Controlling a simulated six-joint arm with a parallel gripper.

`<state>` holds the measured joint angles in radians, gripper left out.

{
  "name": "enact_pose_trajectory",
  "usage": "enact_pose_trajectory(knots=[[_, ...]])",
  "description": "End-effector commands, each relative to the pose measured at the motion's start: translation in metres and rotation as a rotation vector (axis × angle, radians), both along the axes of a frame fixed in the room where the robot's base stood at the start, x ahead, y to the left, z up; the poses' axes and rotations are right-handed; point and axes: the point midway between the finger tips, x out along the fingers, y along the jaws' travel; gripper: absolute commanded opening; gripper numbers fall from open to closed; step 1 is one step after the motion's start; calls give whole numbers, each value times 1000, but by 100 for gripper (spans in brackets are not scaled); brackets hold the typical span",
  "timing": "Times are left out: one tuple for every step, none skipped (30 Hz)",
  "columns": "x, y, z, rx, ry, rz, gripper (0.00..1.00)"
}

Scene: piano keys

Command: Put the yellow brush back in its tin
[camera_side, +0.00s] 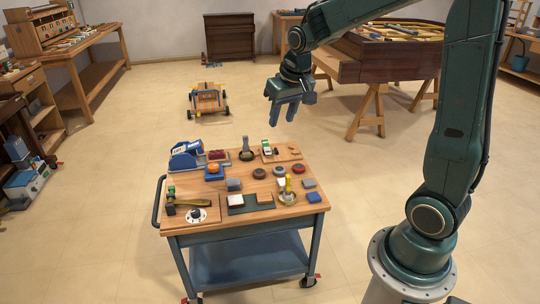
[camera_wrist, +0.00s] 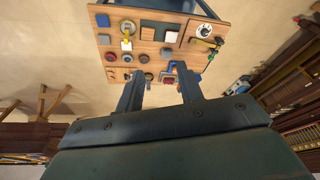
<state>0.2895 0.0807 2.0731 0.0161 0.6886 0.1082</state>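A small upright yellow piece (camera_side: 288,183) stands at a round metal dish or tin (camera_side: 288,198) near the cart's front right. I cannot tell whether it is the brush or whether it sits inside. The yellow piece also shows in the wrist view (camera_wrist: 126,40), beside a pale round top (camera_wrist: 127,27). A tool with a yellow handle (camera_side: 197,203) and dark head lies at the cart's left front; its handle is also in the wrist view (camera_wrist: 203,43). My gripper (camera_side: 282,117) hangs high above the cart's back side, open and empty, its fingers apart in the wrist view (camera_wrist: 160,70).
The wooden cart top (camera_side: 222,222) is crowded with small blocks, round knobs and a blue device (camera_side: 186,155). A grey upright handle (camera_side: 246,145) stands in a dish near the back. A wooden toy cart (camera_side: 208,98) is on the floor behind. Air around my gripper is clear.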

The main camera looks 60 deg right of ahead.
Motion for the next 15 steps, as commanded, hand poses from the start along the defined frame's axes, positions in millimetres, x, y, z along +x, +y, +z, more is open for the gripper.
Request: enact_pose_trajectory(knots=[[-9,10,10,-4,-14,22,37],[-14,15,15,-7,-19,34,37],[-21,21,21,-10,-26,50,37],[-27,26,25,-12,-31,62,37],[-32,31,29,-15,-38,76,37],[-40,37,34,-17,-44,92,37],[-46,41,38,-19,-50,104,37],[-52,46,41,-21,-55,117,37],[-59,51,45,-23,-63,133,37],[-66,55,48,-25,-68,144,37],[-72,59,51,-27,-73,156,37],[-80,65,54,-29,-81,172,37],[-86,68,56,-32,-87,185,37],[-92,72,58,-34,-93,197,37],[-101,77,60,-36,-99,214,37]])
